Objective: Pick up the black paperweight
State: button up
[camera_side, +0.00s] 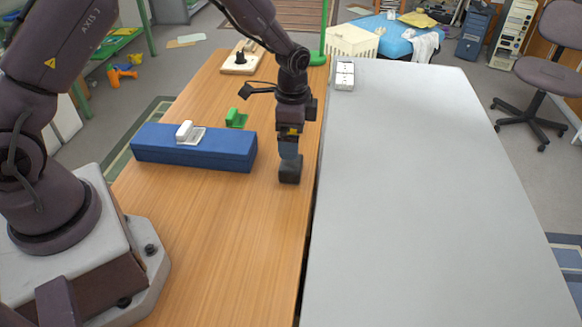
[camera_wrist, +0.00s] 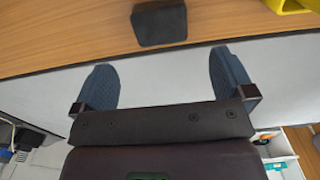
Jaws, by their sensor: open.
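The black paperweight, a small dark block (camera_side: 290,172), sits on the wooden table near its right edge. In the wrist view the same block (camera_wrist: 160,22) shows at the top middle, beyond my fingertips. My gripper (camera_side: 289,155) points down over the block in the side view, its blue-grey fingers just above or beside it; the exact gap is hard to tell. In the wrist view my gripper (camera_wrist: 162,62) has its two fingers wide apart with nothing between them.
A long blue box (camera_side: 195,150) with a white piece (camera_side: 190,133) on top lies to the left. A green piece (camera_side: 236,118) stands behind it. A wooden board (camera_side: 230,68) with a black knob is farther back. The grey table (camera_side: 420,200) is mostly clear, with a white block (camera_side: 345,75).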

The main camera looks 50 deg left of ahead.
aim_at(291, 165)
notch_tip(291, 165, down, 9)
jog(key=shift+s+a, duration=0.1)
jog(key=shift+a, duration=0.05)
dwell(0.4)
jog(key=shift+c, duration=0.5)
jog(key=c, duration=1)
